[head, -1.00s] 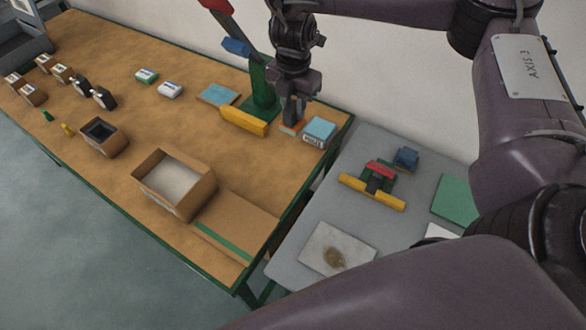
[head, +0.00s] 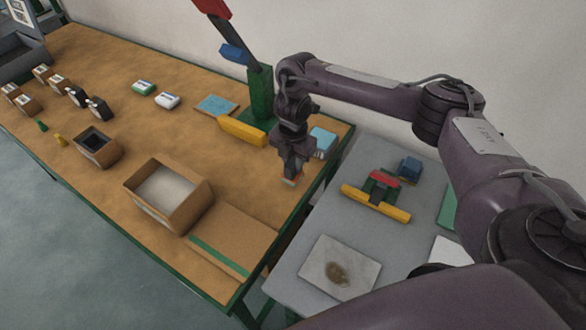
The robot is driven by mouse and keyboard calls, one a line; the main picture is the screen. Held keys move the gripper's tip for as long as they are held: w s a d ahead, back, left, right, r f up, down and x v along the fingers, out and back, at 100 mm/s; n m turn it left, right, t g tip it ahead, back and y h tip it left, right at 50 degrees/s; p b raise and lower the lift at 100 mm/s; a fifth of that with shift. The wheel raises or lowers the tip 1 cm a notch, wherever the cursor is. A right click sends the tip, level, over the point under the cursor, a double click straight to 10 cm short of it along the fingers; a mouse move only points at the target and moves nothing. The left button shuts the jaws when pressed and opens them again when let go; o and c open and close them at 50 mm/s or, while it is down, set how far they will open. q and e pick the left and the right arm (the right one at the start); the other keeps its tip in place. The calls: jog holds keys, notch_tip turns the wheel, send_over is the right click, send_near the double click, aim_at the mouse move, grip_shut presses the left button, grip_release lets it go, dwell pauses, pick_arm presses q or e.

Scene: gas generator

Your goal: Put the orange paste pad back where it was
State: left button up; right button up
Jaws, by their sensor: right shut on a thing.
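My right gripper (head: 292,172) is over the right end of the brown table, in front of the light blue box (head: 323,142). It is shut on a small flat piece, the orange paste pad (head: 289,182), which shows only as a thin pale and orange edge under the fingertips. The fingers hide most of the pad. I cannot tell whether it touches the table or hangs just above it. My left gripper is not in view.
A green stand (head: 261,95) with a yellow bar (head: 242,131) stands behind. An open cardboard box (head: 166,205) and a flat brown board (head: 232,238) lie to the front left. A grey table (head: 318,228) adjoins on the right. Bare tabletop lies left of the gripper.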

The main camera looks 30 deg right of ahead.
notch_tip(320, 180, down, 2)
jog(key=shift+f, duration=0.15)
jog(key=shift+f, duration=0.2)
jog(key=o, duration=0.9)
